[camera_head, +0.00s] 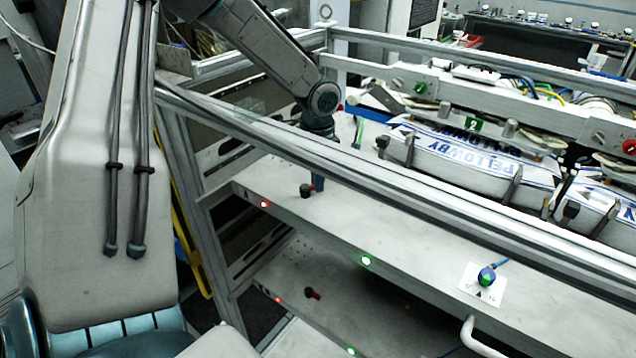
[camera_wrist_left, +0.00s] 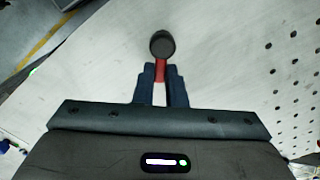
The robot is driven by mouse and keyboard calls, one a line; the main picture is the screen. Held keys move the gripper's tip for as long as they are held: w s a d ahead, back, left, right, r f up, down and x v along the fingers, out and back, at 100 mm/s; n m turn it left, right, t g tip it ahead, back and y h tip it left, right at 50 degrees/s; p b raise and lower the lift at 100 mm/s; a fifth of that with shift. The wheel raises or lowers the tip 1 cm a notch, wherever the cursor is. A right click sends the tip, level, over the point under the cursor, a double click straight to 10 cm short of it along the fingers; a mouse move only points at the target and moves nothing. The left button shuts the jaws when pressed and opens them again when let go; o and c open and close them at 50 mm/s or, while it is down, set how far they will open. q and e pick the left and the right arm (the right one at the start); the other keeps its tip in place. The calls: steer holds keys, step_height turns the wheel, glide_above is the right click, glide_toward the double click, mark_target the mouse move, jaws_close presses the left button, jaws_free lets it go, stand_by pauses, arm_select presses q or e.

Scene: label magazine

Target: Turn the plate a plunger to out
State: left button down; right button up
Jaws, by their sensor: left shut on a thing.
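A plunger with a black round knob (camera_head: 306,190) sits near the left end of the upper grey plate (camera_head: 400,225). In the left wrist view its black knob (camera_wrist_left: 162,43) shows above a red stem (camera_wrist_left: 160,71). My left gripper (camera_head: 317,182) reaches down behind the front rail to this plunger. In the left wrist view the dark blue fingers (camera_wrist_left: 160,75) are shut on the red stem, just below the knob. No letter on the plate is readable. My right gripper is not in view.
A metal rail (camera_head: 390,195) crosses in front of my left arm. A lower plate carries another red-and-black plunger (camera_head: 312,293). A blue-green knob (camera_head: 486,276) stands on a white label at right. Blue-and-white printed packs (camera_head: 465,160) lie behind the rail.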

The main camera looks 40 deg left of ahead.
arm_select(q)
steer(key=n, duration=0.1)
steer(key=n+b, duration=0.1)
steer(key=n, duration=0.1)
steer(key=a+n, duration=0.1)
steer(key=shift+w+n+b, duration=0.25)
steer(key=shift+n+b, duration=0.15)
steer(key=n, duration=0.1)
steer(key=a+n+b, duration=0.1)
steer(key=n, duration=0.3)
steer(key=shift+a, duration=0.25)
steer(key=n, duration=0.3)
steer(key=a+n+b, duration=0.1)
steer(key=shift+s+n, duration=0.35)
steer(key=shift+n, duration=0.05)
steer(key=n, duration=0.3)
steer(key=s+n, duration=0.1)
steer(key=shift+a+r+n+b, duration=0.1)
steer(key=shift+a+n+b, duration=0.2)
steer(key=shift+n+b, duration=0.1)
steer(key=c, duration=1.5)
jaws_free()
